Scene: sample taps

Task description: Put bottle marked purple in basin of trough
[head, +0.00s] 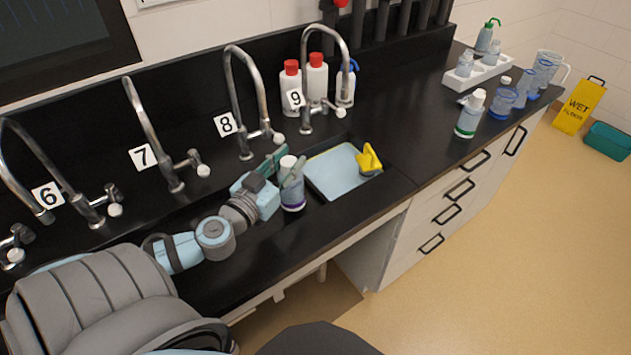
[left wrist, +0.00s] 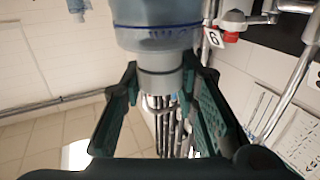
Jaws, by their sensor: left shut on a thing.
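A bottle with a white cap and a purple band (head: 293,197) is upright, just left of the pale blue basin (head: 330,180) of the trough. I cannot tell whether the bottle's base touches anything. In the left wrist view the bottle's bluish body (left wrist: 158,38) and grey-white neck or cap show between the dark green fingers of the left gripper (left wrist: 168,80). My right gripper is not in view.
A yellow object (head: 369,160) sits on the basin's right rim. Curved taps numbered 6 to 9 stand behind the trough, tap 9 (head: 322,105) nearest the basin. Red-capped bottles (head: 291,92) stand behind.

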